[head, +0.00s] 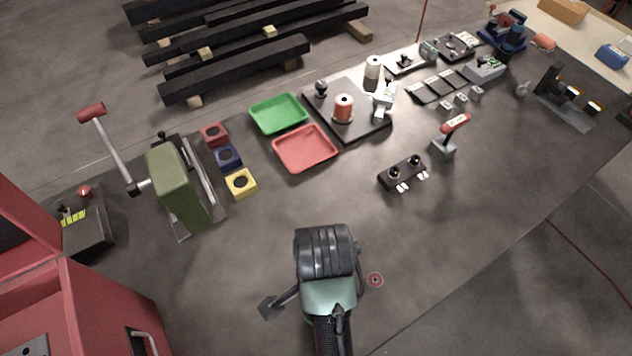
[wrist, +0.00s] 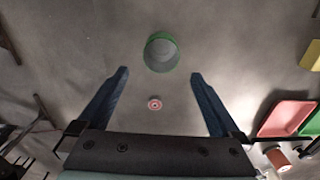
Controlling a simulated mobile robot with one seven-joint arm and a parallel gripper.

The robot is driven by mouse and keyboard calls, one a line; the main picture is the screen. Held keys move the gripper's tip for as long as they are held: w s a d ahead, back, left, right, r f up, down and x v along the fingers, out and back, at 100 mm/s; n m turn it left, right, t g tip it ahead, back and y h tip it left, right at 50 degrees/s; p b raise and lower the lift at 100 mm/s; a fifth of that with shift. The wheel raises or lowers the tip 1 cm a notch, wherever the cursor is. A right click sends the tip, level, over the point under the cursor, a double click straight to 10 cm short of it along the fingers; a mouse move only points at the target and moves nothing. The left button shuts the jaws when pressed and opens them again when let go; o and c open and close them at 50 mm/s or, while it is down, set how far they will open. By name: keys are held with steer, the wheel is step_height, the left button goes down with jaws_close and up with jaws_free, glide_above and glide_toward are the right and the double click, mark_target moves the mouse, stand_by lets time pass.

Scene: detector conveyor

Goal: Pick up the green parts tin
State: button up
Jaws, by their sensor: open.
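The green parts tin (wrist: 161,52) is a round, open-topped tin with a green rim and a grey inside. In the wrist view it stands on the dark bench just beyond my fingertips, near the middle. My gripper (wrist: 160,74) is open and empty, its two blue fingers apart and pointing toward the tin without touching it. In the head view my arm and wrist hide nearly all of the tin; only a thin green sliver shows beside my wrist.
A small red disc (wrist: 155,103) lies on the bench between my fingers in the wrist view. A green tray (head: 279,114), a red tray (head: 305,149) and a yellow block (head: 241,183) stand farther back. A green lever press (head: 178,188) stands at left.

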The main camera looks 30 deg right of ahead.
step_height(320, 180, down, 6)
steer(key=shift+a+f+p, duration=0.2)
steer(key=shift+f+p, duration=0.45)
steer(key=shift+f, duration=1.95)
steer(key=shift+c, duration=0.2)
steer(key=shift+w, duration=0.1)
steer(key=c, duration=1.3)
